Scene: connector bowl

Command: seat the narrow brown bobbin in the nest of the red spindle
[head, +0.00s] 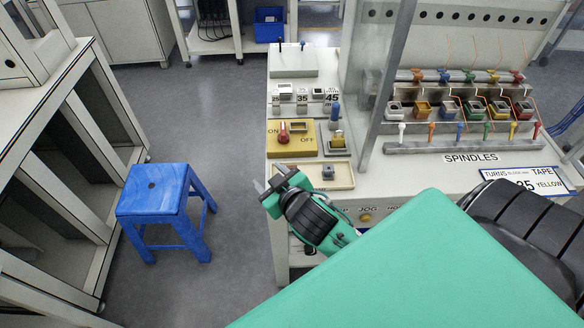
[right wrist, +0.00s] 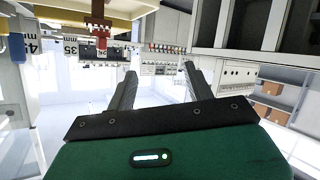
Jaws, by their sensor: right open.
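The red spindle (head: 524,108) is at the right end of the spindle row, with a small square nest and a red lever (head: 537,130) below it. No bobbin stands out as clearly brown. A small dark grey bobbin-like piece (head: 328,172) lies in the cream tray (head: 343,182); its width and true colour are hard to tell. My right gripper (head: 270,179) is open and empty, just left of the tray near the bench's left edge. In the right wrist view its fingers (right wrist: 158,88) are spread with nothing between them. My left gripper is out of view.
A yellow ON/OFF panel (head: 292,140) with a red switch stands behind the tray. Gauges marked 25, 35 and 45 (head: 302,108) are farther back. A clear upright guard (head: 385,85) separates these from the spindles. A blue stool (head: 155,190) stands on the floor at left.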

